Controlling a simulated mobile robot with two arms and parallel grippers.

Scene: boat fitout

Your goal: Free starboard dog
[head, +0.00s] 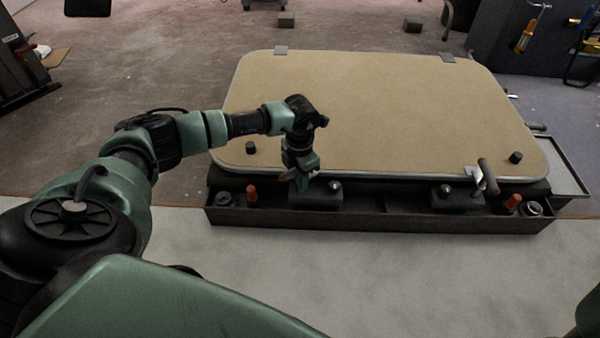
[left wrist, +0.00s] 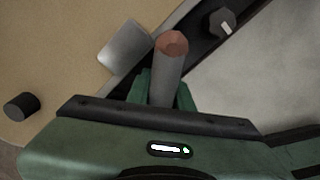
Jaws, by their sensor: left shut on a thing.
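The hatch (head: 380,100) is a tan panel with rounded corners and a pale rim, lying closed on a dark base. My left gripper (head: 302,182) is at its near left edge. It is shut on the handle of the left dog, a grey bar with a copper-coloured end (left wrist: 170,60) in the left wrist view. The gripper hides most of this handle in the head view. A metal plate (left wrist: 125,47) lies beside the handle on the hatch edge. The other dog's handle (head: 487,177) stands tilted at the near right edge. My right gripper is out of view.
A dark tray (head: 400,222) runs along the hatch's front, with red-topped pieces (head: 252,194) (head: 513,203) and a ring (head: 533,208). Black knobs (head: 251,147) (head: 516,157) stand on the hatch's near corners. A side tray (head: 562,170) is at the right. The pale floor in front is clear.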

